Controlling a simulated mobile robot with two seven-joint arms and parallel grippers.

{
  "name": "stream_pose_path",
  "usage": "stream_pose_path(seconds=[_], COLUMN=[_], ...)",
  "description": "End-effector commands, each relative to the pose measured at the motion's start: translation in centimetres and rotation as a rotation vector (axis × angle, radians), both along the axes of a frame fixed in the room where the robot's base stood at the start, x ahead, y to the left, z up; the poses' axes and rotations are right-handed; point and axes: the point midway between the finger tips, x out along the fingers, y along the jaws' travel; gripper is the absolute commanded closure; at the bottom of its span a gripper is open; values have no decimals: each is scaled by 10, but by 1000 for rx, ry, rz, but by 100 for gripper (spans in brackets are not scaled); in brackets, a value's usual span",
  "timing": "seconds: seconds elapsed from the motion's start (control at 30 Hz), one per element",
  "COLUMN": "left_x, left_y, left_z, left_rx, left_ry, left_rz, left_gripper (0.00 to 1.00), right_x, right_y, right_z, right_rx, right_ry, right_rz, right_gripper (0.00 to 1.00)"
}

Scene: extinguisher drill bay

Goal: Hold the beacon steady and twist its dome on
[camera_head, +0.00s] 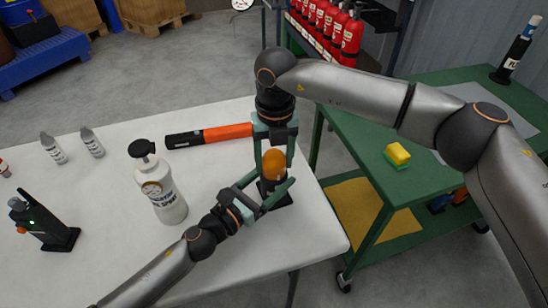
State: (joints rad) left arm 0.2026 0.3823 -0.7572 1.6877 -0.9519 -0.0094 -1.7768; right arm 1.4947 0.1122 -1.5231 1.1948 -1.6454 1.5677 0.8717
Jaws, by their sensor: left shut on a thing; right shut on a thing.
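The beacon stands upright near the right end of the white table, with a dark base (283,200) and an amber dome (273,162) on top. My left gripper (268,190) reaches in from the left and is shut on the beacon's lower body, with a finger on either side. My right gripper (274,152) points down from above and is shut on the amber dome. The dome sits at the top of the body; the seam between them is partly hidden by the fingers, so I cannot tell how tightly it is seated.
The white table (110,195) holds a white bottle with a black top (160,185), an orange-and-black tool (210,135), two small grey bottles (92,143) and a black device (45,225).

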Motion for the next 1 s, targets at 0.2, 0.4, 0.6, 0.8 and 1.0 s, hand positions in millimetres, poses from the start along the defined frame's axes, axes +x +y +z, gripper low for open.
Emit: stream_pose_path(seconds=[0.2,0.4,0.6,0.8,1.0], left_x=[0,0,0,0,0], left_y=[0,0,0,0,1], left_z=[0,0,0,0,-1], left_rx=[1,1,1,1,1], left_ry=[0,1,1,1,1], left_rz=[0,1,1,1,1], left_gripper=[100,100,100,100,100], right_x=[0,0,0,0,0], right_y=[0,0,0,0,0], right_z=[0,0,1,1,1], right_rx=[0,-1,-1,-1,-1], right_ry=[0,0,0,-1,-2], right_rz=[0,0,17,100,252], right_gripper=[72,91,91,91,91])
